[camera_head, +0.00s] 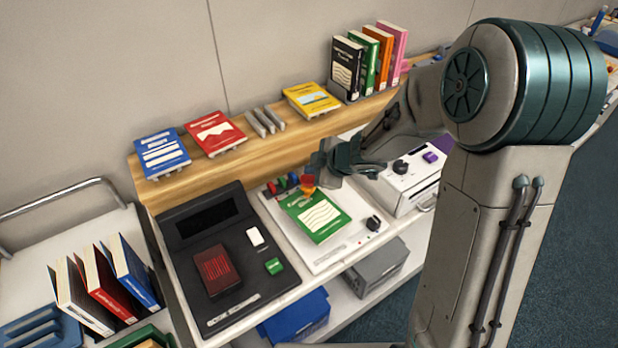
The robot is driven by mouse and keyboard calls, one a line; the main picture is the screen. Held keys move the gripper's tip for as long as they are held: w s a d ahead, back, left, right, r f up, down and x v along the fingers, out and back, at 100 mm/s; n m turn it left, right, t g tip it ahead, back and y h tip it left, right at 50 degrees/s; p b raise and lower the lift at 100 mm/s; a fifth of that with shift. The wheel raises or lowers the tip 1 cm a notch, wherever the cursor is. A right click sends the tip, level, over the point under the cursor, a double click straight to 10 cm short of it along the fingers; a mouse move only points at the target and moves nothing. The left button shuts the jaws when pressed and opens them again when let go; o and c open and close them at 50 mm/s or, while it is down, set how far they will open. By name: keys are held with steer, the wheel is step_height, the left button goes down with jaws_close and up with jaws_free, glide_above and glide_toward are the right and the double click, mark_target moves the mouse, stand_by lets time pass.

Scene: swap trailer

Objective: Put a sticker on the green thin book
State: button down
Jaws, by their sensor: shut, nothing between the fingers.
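A green thin book (331,222) with white wavy lines on its cover lies flat on a white device panel (345,257). My gripper (318,172) is just above the book's far left corner, shut and empty. A small orange-red piece (308,184) shows at that corner, below the gripper. I cannot tell whether it is a sticker, or whether the gripper touches it. Small red, green and blue pieces (282,183) sit along the panel's back edge. Another green book (378,56) stands upright on the wooden shelf.
A black console (185,275) with a dark screen and red pad is left of the panel. A white box with knobs (405,182) is to the right. Blue, red and yellow books (160,152) rest on the ledge behind. More books (105,285) stand on a cart at left.

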steer(key=shift+f, duration=0.15)
steer(key=shift+f, duration=0.25)
steer(key=shift+f+b, duration=0.75)
steer(key=shift+b, duration=0.05)
stand_by(0.9)
steer(key=shift+r, duration=0.1)
steer(key=shift+r+p, duration=1.05)
steer(key=shift+p, duration=0.2)
step_height(320, 180, up, 5)
steer(key=p, duration=0.5)
steer(key=shift+r, duration=0.1)
stand_by(0.4)
